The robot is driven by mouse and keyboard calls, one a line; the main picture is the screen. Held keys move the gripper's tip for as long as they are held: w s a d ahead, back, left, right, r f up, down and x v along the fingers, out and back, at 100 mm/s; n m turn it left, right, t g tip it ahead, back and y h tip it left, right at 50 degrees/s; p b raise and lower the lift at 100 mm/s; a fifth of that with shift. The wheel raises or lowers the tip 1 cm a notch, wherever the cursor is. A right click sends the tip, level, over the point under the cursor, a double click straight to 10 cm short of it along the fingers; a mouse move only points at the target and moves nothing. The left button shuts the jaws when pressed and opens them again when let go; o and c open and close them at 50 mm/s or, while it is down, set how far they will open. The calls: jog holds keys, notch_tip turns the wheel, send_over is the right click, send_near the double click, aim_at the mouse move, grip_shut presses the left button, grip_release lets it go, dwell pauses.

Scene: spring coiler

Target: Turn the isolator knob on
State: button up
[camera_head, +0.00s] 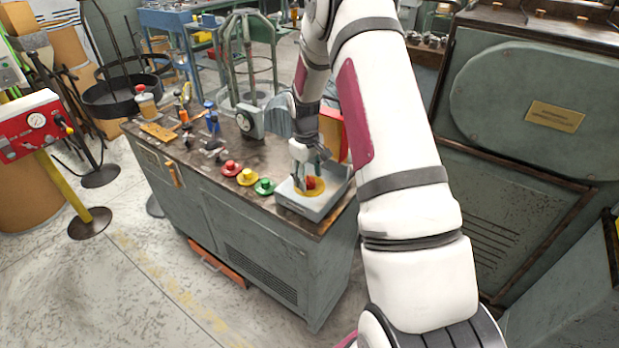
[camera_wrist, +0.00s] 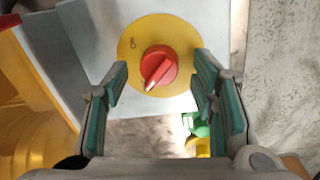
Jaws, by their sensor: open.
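The red isolator knob (camera_wrist: 158,68) sits on a round yellow plate (camera_wrist: 133,48) on a grey box. In the wrist view its white pointer mark points down and slightly left, while a marking that looks like "ON" is at the plate's upper left. My gripper (camera_wrist: 165,95) is open, with one teal-padded finger on each side of the knob and a gap on both sides. It holds nothing. In the head view the knob (camera_head: 310,182) and plate (camera_head: 318,191) are on the grey box (camera_head: 300,203) at the bench's near right corner, with my gripper (camera_head: 309,168) just above.
Red (camera_head: 231,168), yellow (camera_head: 247,177) and green (camera_head: 264,187) buttons stand left of the box on the bench (camera_head: 205,170). A dial gauge stand (camera_head: 247,120) is behind them. A large green machine cabinet (camera_head: 530,100) stands at the right. Floor at the left front is clear.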

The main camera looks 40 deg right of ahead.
jog(key=shift+f, duration=0.55)
jog(key=c, duration=1.1)
jog(key=shift+c, duration=0.2)
